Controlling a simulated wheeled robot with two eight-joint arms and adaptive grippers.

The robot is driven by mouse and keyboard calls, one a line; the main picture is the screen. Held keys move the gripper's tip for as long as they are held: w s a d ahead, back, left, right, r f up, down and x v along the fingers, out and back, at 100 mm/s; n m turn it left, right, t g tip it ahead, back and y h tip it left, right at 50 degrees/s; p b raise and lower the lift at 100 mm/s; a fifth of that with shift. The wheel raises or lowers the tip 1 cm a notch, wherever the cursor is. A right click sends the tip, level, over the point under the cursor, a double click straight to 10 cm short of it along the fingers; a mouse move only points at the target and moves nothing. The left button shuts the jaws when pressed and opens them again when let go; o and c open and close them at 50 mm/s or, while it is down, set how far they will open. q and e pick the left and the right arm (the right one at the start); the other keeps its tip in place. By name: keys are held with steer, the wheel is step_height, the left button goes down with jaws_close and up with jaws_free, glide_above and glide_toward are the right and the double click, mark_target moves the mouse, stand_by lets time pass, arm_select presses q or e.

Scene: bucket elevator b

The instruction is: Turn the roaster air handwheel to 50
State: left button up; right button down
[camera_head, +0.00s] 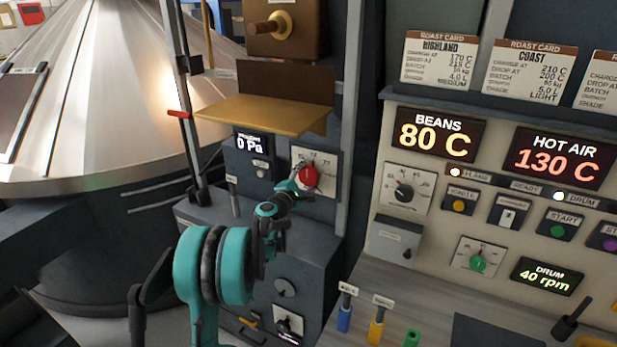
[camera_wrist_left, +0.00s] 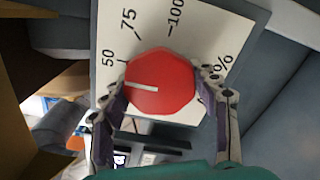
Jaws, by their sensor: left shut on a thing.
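A red knob (camera_head: 309,176) with a white percent dial plate (camera_head: 328,163) sits on the dark cabinet in the middle of the head view. In the left wrist view, the red knob (camera_wrist_left: 165,70) fills the middle, and its white pointer line points left, a little below the printed 50. The marks 75, 100 and % show further round the plate (camera_wrist_left: 205,30). My left gripper (camera_head: 300,184) is shut on the red knob, with one finger on each side of it in the left wrist view (camera_wrist_left: 164,98). My right gripper is not in view.
A brass-coloured shelf (camera_head: 265,114) juts out above the knob. A display reading 0 Pa (camera_head: 252,143) is left of it. The roaster panel (camera_head: 480,210) with BEANS 80 C and HOT AIR 130 C stands to the right. A metal cone (camera_head: 100,100) is at the left.

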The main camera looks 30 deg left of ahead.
arm_select(q)
steer(key=o, duration=1.2)
steer(key=shift+s, duration=0.1)
steer(key=s, duration=0.8)
steer(key=s+d, duration=0.1)
steer(key=s, duration=0.2)
steer(key=shift+s, duration=0.4)
